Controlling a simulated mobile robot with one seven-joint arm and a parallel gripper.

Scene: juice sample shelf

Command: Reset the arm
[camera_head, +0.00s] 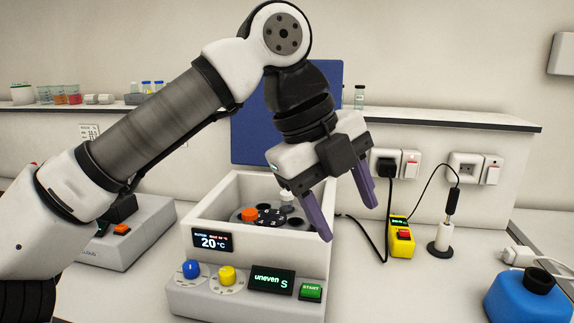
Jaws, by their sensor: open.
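My gripper (345,222) is open and empty, its two purple fingers pointing down and to the right. It hangs above the front right part of a white centrifuge-like machine (185,240). My arm reaches in from the left and bends over at the top. The machine is open at the top, with a blue lid panel (245,140) standing upright behind it. Inside is a black rotor (272,217) with an orange-capped tube (250,214) and a pale-capped tube (287,198). The machine's small screen (271,281) reads "uneven"; the display (212,241) reads 20 °C.
A shelf (440,119) along the back wall holds beakers (66,95) and a small vial (359,97). A yellow device (400,238), a probe on a stand (443,235) and a blue bottle (527,297) stand at right. Another grey device (130,240) is at left.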

